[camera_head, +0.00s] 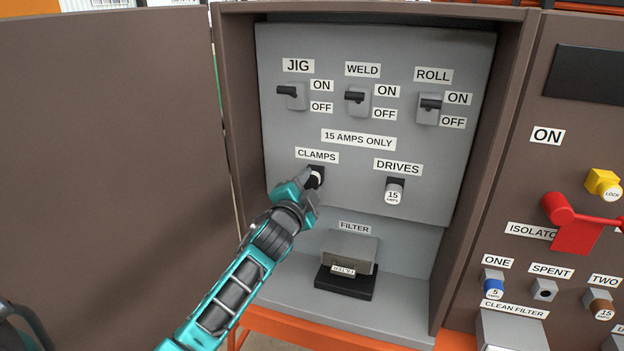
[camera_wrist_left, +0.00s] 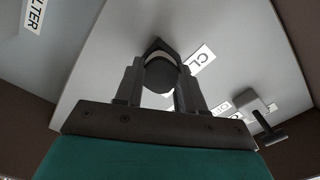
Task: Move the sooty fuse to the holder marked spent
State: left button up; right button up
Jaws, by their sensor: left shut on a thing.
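My left gripper (camera_head: 309,184) is at the holder under the CLAMPS label in the open cabinet. It is shut on a fuse (camera_head: 316,178), which shows only in part, pale with a dark part. In the left wrist view the dark round end of the fuse (camera_wrist_left: 161,74) sits between the two fingers, against the holder. I cannot tell whether it is still seated. The holder marked SPENT (camera_head: 543,290) is at the lower right on the outer panel. It shows a dark opening with no fuse in it. My right gripper is not in view.
A DRIVES fuse (camera_head: 394,192) marked 15 amps is right of CLAMPS. Fuses ONE (camera_head: 493,285) and TWO (camera_head: 600,304) flank SPENT. A red isolator handle (camera_head: 575,225) juts out above. A filter box (camera_head: 349,252) stands below. The cabinet's side wall (camera_head: 490,190) separates the two panels.

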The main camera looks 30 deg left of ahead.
aim_at(310, 183)
pick_arm(q)
jog(key=shift+s+d+p, duration=0.15)
jog(key=shift+s+p, duration=0.25)
jog(key=shift+s, duration=0.25)
jog(key=shift+p+v, duration=0.4)
jog(key=shift+v, duration=0.4)
jog(key=shift+s+d+p, duration=0.15)
jog(key=shift+s+p, duration=0.15)
jog(key=shift+s, duration=0.4)
